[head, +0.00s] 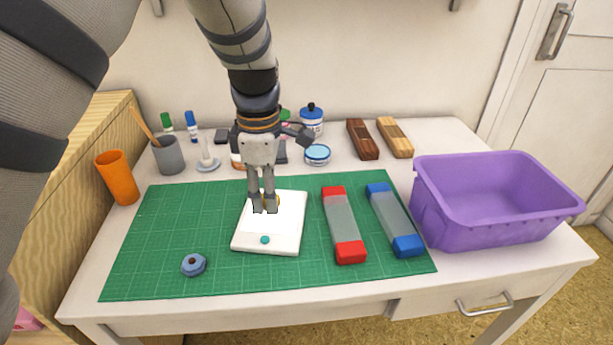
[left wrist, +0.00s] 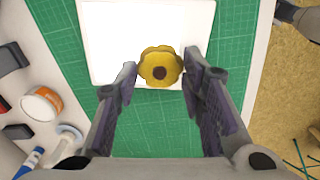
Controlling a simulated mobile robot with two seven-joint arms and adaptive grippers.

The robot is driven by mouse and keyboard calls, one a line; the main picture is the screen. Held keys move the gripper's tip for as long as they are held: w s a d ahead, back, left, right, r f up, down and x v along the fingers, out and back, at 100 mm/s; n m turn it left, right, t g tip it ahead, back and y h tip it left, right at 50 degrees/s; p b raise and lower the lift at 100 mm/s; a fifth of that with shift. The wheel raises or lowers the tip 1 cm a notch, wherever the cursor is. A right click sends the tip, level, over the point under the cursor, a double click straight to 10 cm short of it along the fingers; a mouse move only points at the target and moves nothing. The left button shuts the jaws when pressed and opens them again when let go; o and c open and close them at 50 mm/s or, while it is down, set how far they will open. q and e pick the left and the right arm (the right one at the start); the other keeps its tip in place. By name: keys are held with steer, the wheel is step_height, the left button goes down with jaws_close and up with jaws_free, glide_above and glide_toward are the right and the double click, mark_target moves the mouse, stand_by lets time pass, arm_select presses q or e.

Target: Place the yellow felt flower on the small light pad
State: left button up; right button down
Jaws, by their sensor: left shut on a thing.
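The small light pad (head: 283,232) is a white, lit tablet with a teal button, lying on the green cutting mat. My left gripper (head: 264,209) points down over the pad's upper part, shut on the yellow felt flower (head: 277,201), which is mostly hidden behind the fingers. In the left wrist view, the flower (left wrist: 160,66) has rounded yellow petals and a dark brown centre, between the fingertips of my left gripper (left wrist: 160,73). It overlaps the edge of the white pad (left wrist: 110,35) there. I cannot tell whether it touches the pad.
A red-capped case (head: 342,220) and a blue-capped case (head: 394,218) lie right of the pad. A purple bin (head: 490,230) stands at the right. A blue-grey flower-shaped piece (head: 194,265) lies front left on the green mat (head: 150,235). Cups and jars line the back.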

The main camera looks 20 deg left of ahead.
mark_target(271, 216)
arm_select(q)
steer(key=shift+w+a+f, duration=0.2)
steer(key=shift+w+f, duration=0.15)
steer(key=shift+f, duration=0.15)
steer(key=shift+w+a+f, duration=0.15)
steer(key=shift+w+f, duration=0.2)
steer(key=shift+f, duration=0.1)
steer(key=shift+w+a+f, duration=0.1)
steer(key=shift+w+f, duration=0.05)
steer(key=shift+f, duration=0.7)
steer(key=shift+w+a+f, duration=0.1)
steer(key=shift+w+f, duration=0.05)
steer(key=shift+f, duration=0.7)
steer(key=shift+d, duration=0.1)
steer(key=shift+f, duration=0.2)
steer(key=o, duration=0.7)
steer(key=shift+r, duration=0.15)
step_height(271, 216, up, 12)
steer(key=shift+s+r, duration=0.1)
steer(key=shift+s, duration=0.05)
